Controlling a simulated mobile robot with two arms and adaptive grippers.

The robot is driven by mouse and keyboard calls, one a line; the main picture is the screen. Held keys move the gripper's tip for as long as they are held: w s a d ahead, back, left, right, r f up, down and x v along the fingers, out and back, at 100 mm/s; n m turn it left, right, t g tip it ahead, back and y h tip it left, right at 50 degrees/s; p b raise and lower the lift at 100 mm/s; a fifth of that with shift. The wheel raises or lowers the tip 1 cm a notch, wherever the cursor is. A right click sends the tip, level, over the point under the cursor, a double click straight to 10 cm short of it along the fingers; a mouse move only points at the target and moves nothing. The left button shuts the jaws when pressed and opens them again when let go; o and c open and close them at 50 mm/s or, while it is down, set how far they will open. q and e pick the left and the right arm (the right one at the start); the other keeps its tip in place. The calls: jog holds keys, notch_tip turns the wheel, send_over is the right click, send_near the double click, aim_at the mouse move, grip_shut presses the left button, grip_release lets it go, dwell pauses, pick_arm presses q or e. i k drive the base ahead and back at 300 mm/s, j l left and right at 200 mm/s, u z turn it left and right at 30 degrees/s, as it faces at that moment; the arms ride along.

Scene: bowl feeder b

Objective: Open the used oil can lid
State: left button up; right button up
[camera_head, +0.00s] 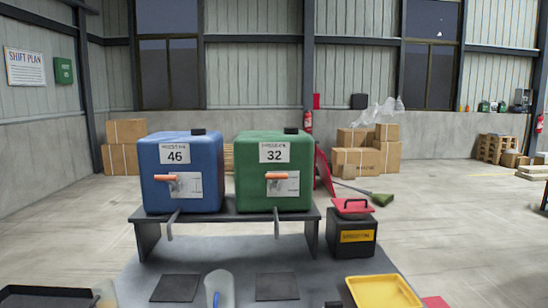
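The used oil can looks to be the black box (342,248) with a yellow label, at the right end of the bench. The label text is too small to read surely. I cannot tell whether the lid sits fully flat or slightly tilted. Neither of my grippers shows in the head view, so nothing is seen touching the lid.
A blue tank (182,145) and a green tank (283,150), each with an orange-handled tap, stand on a dark bench (228,217). In front are a yellow tray (383,292), a clear container (220,284), two dark pads and a black tray (45,298).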

aim_at(354, 206)
jog(key=i+l, duration=0.35)
jog(key=l, duration=0.15)
jog(key=i+l, duration=0.3)
jog(key=l, duration=0.2)
